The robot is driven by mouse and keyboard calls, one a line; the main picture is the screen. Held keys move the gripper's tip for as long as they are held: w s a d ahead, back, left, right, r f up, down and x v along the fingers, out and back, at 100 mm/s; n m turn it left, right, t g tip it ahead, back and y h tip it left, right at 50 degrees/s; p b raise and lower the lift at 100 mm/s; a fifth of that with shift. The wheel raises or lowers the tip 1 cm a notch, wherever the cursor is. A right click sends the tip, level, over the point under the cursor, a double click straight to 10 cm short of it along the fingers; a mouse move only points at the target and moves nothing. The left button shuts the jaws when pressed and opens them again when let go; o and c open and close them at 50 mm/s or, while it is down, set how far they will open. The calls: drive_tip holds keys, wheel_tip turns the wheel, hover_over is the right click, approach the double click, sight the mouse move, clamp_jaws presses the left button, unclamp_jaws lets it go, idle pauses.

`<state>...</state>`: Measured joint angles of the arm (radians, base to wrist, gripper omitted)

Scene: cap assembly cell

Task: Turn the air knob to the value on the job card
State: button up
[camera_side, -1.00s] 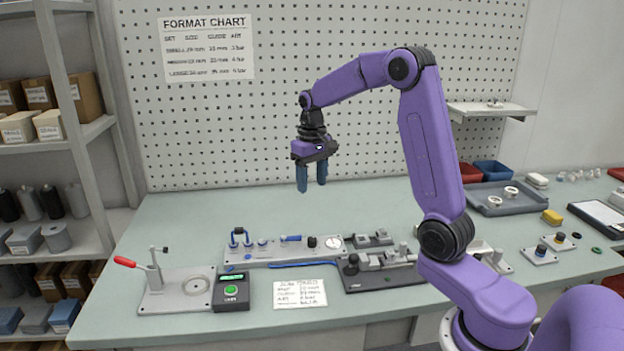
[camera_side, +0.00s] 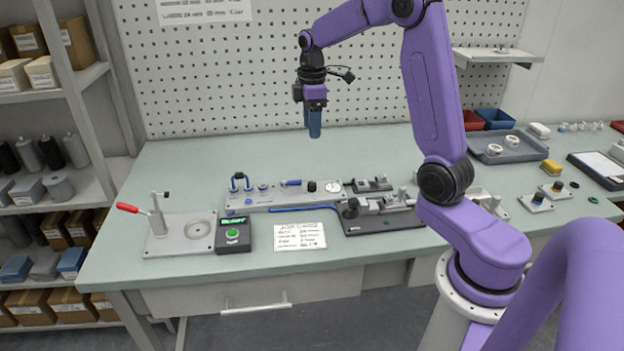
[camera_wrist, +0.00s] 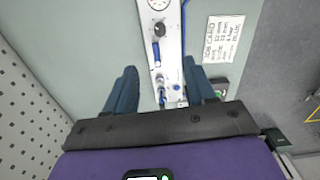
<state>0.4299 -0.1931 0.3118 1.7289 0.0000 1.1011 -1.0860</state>
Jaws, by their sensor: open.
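The black air knob (camera_side: 312,186) stands on the long grey panel (camera_side: 268,206) on the bench, just left of a round white gauge (camera_side: 333,186). The knob shows in the wrist view (camera_wrist: 159,28), with part of the gauge at the top edge. My gripper (camera_side: 314,134) is open and empty, well above the bench and the panel. Its blue fingers overlap in the side view. In the wrist view my gripper (camera_wrist: 160,84) has its fingers apart, astride the panel's line. The job card (camera_side: 300,236) lies in front of the panel; its values are too small to read surely.
A toggle clamp with a red handle (camera_side: 128,208) and a box with a green button (camera_side: 233,234) stand at left. A dark fixture plate (camera_side: 382,220) lies right of the card. A grey tray (camera_side: 508,147) is at back right. The bench behind the panel is clear.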

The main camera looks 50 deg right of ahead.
approach(312, 183)
drive_tip(key=shift+n, duration=0.4)
wheel_tip(312, 183, down, 9)
drive_tip(key=shift+r, duration=0.15)
clamp_jaws()
